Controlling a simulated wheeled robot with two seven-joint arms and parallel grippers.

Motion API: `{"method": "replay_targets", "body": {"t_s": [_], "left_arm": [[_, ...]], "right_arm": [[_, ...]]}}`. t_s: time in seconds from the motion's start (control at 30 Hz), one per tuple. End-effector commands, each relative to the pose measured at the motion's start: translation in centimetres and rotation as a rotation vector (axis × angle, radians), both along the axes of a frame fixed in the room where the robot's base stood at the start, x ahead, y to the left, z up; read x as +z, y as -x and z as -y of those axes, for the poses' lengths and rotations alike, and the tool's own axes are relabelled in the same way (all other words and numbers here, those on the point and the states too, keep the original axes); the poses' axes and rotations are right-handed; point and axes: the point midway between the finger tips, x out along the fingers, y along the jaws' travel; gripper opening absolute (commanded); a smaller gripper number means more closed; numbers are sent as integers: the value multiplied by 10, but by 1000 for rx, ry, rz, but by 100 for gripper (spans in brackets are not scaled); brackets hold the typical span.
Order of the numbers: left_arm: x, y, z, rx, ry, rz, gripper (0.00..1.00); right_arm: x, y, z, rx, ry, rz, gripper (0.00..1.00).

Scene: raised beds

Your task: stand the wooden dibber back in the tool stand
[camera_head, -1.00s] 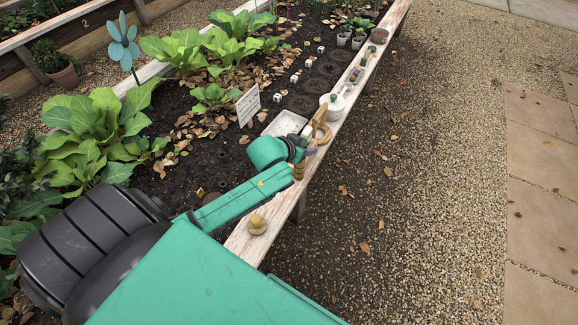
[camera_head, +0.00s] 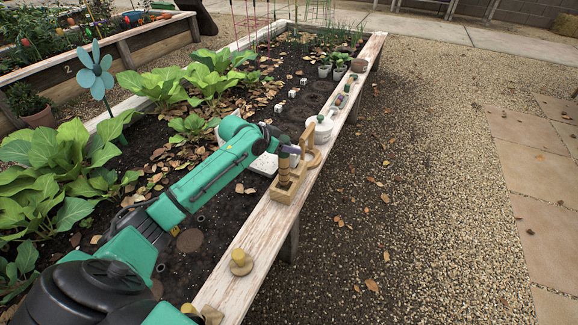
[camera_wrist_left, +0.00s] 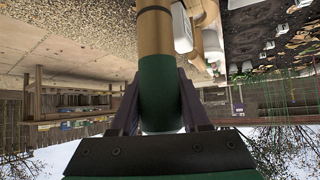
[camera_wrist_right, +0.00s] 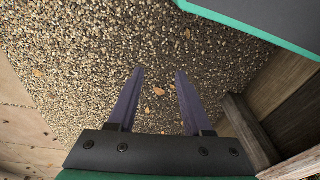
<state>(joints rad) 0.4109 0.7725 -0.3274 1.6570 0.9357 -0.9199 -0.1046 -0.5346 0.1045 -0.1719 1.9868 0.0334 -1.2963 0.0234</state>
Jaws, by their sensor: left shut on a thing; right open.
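The wooden dibber (camera_head: 284,169) is upright at the tool stand (camera_head: 283,194), a small wooden block on the bed's plank edge. My left gripper (camera_head: 289,150) is shut on the dibber's upper end. My right gripper (camera_wrist_right: 158,75) is open and empty above gravel in the right wrist view.
A yellowish knobbed object (camera_head: 241,261) sits on the plank edge (camera_head: 257,233) in front of the stand. A white pot (camera_head: 322,130) and small items stand farther along it. A white tray (camera_head: 266,164) lies beside the stand on the soil. Gravel is clear at right.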

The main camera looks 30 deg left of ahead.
Motion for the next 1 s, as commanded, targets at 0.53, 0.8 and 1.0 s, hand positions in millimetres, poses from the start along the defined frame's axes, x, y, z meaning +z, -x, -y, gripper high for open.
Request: {"method": "replay_targets", "body": {"t_s": [0.53, 0.8, 1.0], "left_arm": [[-52, 0, 0, 1, 0, 1, 0], [-55, 0, 0, 1, 0, 0, 76], [-54, 0, 0, 1, 0, 1, 76]], "right_arm": [[37, 0, -4, 11, -15, 8, 50], [38, 0, -5, 11, -15, 9, 50], [38, 0, -4, 11, -15, 9, 50]]}}
